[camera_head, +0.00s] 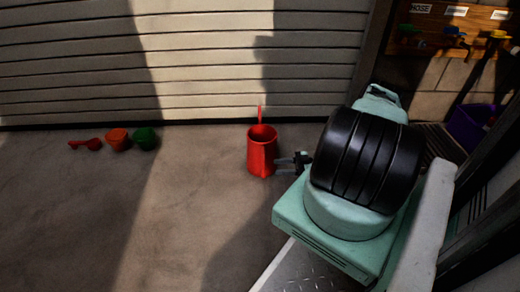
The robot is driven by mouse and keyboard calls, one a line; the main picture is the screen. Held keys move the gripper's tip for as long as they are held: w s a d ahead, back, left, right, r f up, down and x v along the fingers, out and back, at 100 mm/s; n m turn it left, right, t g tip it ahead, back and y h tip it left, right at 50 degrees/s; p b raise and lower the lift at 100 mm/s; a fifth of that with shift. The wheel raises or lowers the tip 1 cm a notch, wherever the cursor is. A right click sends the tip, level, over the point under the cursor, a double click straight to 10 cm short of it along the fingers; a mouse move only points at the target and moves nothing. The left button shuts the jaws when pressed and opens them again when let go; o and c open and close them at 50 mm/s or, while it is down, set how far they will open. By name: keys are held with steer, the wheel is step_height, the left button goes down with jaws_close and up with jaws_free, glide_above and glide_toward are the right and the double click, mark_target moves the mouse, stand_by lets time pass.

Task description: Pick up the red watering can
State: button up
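The red watering can (262,153) stands upright on the concrete floor in front of the slatted garage door, near the middle of the head view. A thin red part rises above its rim. My gripper (286,161) is just to the right of the can, its dark fingers pointing left at the can's side. The fingertips look very near or against the can; I cannot tell if they touch it. The fingers are small and dark, so their opening is unclear. My arm hides the area to the right of the gripper.
A red scoop (86,144), an orange bucket (118,139) and a green bucket (145,138) lie on the floor at left. A purple container (467,127) is at right, below a wooden hook board (455,30).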

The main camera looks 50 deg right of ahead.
mark_target(264, 168)
steer(key=b+x, duration=0.1)
steer(key=x, duration=0.2)
steer(key=b+x, duration=0.2)
steer(key=x, duration=0.1)
steer(key=shift+a+f, duration=0.1)
steer(key=shift+f, duration=0.15)
steer(key=shift+w+a+r, duration=0.1)
steer(key=shift+w+a, duration=0.1)
steer(key=shift+w, duration=0.15)
jaws_close()
